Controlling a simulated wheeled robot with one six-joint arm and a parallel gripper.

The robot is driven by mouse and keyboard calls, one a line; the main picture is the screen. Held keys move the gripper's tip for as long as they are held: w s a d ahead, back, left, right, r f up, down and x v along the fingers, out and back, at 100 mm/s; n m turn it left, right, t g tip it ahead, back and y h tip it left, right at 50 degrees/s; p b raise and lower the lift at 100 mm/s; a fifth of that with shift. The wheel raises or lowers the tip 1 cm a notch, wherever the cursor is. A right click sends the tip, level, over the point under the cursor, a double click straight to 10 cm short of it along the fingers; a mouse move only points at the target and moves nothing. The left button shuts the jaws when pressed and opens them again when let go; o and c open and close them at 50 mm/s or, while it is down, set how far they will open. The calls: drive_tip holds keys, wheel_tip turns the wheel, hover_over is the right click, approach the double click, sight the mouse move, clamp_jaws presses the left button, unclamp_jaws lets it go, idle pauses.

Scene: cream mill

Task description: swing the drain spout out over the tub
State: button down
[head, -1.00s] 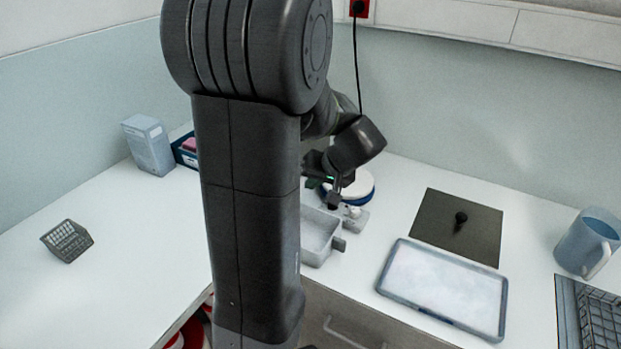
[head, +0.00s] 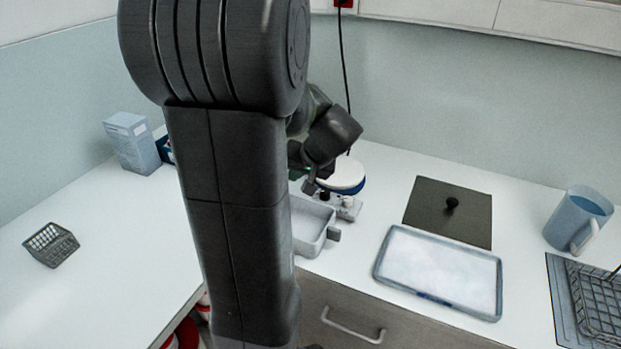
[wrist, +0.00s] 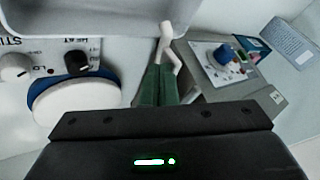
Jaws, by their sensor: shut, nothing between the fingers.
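My gripper (head: 312,186) is low beside the appliance with the round white plate (head: 343,172), near the back of the light grey tub (head: 306,248). In the wrist view my gripper's green fingers (wrist: 163,75) are shut and empty. A pale bent piece (wrist: 166,45), which may be the drain spout, shows just beyond the fingertips; I cannot tell whether they touch it. The pale wall at the top of the wrist view (wrist: 110,20) looks like the tub. In the head view my arm hides the tub's left part, and I cannot make out the spout there.
The plate appliance has a knobbed panel (wrist: 50,60) close to the fingers. A grey machine with a blue knob (wrist: 224,52) is at the wrist view's right.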

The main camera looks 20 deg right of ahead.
drive_tip(key=shift+w+a, duration=0.1)
drive_tip(key=shift+a, duration=0.2)
idle(0.4)
